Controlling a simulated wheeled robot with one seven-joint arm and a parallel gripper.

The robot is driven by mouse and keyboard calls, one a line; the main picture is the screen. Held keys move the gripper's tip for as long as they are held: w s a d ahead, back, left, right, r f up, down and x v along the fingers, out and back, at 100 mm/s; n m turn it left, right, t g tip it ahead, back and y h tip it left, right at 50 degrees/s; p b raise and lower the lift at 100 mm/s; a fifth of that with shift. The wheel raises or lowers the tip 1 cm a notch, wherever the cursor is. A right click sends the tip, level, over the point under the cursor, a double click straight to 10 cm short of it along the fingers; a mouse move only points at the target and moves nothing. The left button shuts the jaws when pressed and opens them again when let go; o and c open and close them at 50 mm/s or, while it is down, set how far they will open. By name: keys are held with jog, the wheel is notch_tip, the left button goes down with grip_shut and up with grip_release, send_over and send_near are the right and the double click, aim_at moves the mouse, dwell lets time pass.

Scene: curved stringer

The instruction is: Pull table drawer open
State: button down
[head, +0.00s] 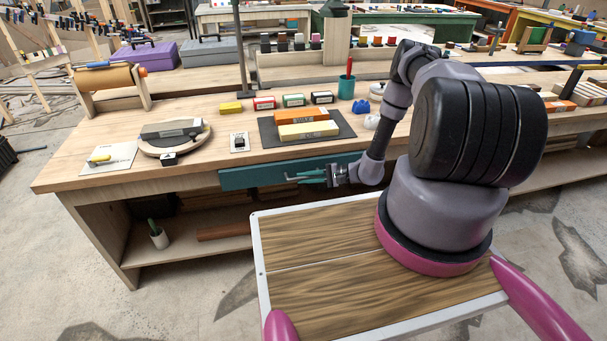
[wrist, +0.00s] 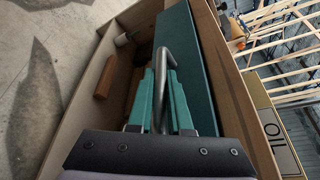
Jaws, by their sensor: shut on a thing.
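The table drawer has a teal front (head: 262,176) under the edge of the wooden table (head: 95,179). It looks closed or nearly so; I cannot tell whether there is a small gap. A grey bar handle (wrist: 165,62) stands out from the teal drawer front (wrist: 190,65) in the wrist view. My gripper (head: 322,175) is at the drawer front, with its teal fingers on either side of the handle. The wrist view shows the fingers (wrist: 160,95) shut on the handle, which runs between them. The handle's near end is partly hidden by the fingers.
Sharpening stones (head: 303,125) on a dark mat, small boxes, a round tool (head: 174,136) and a teal cup (head: 346,88) stand on the table. A shelf below holds a white cup (head: 159,238) and a brown block (head: 222,233). Floor shows left of the table.

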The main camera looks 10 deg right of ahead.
jog(key=s, duration=2)
jog(key=shift+s, duration=0.25)
jog(key=c, duration=0.8)
grip_release()
jog(key=shift+c, duration=0.2)
jog(key=v, duration=1.1)
